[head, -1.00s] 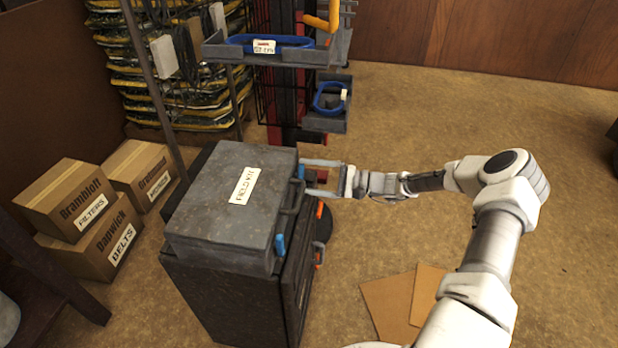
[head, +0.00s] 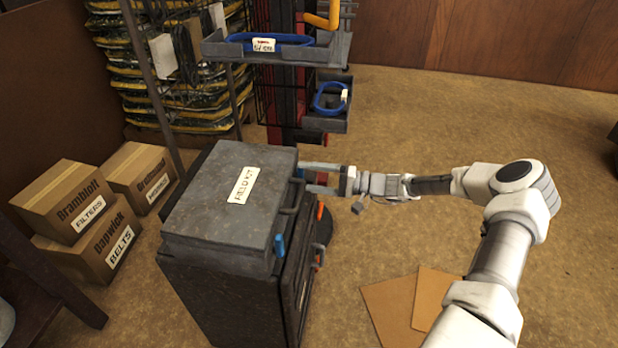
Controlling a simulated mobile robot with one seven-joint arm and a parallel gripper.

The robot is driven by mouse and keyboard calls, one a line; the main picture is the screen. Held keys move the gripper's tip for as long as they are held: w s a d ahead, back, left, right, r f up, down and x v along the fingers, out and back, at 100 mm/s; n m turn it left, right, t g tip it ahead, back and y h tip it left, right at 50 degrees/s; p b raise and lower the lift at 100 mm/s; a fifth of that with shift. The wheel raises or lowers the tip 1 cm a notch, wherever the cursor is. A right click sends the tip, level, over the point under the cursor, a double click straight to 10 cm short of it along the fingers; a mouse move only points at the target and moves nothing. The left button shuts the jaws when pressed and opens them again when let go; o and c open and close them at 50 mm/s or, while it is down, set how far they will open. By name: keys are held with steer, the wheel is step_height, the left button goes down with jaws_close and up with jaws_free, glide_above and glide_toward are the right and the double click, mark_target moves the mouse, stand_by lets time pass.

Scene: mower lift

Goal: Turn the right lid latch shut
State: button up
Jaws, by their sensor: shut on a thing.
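The dark grey case with the "FIELD KIT" label (head: 218,205) sits with its lid down on a black cabinet. Its front side faces right and has a dark handle (head: 292,197). The near blue latch (head: 280,246) hangs upright at the lid edge. The far one, the right lid latch (head: 300,172), is mostly hidden at my fingertips, and its exact angle cannot be told. My gripper (head: 304,177) reaches in from the right, with one finger on each side of that latch, shut on it.
The black cabinet (head: 225,300) stands below the case. A grey tray with a blue loop (head: 265,50) and a smaller tray (head: 330,110) are on the rack behind. Cartons (head: 90,240) stand at left. Flat cardboard (head: 390,308) lies on the floor; the floor at right is open.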

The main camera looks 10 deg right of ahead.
steer(key=shift+d, duration=0.1)
steer(key=o, duration=1.1)
steer(key=shift+o, duration=0.2)
steer(key=p+v, duration=0.3)
steer(key=v, duration=1.4)
steer(key=shift+d, duration=0.2)
steer(key=shift+s, duration=0.15)
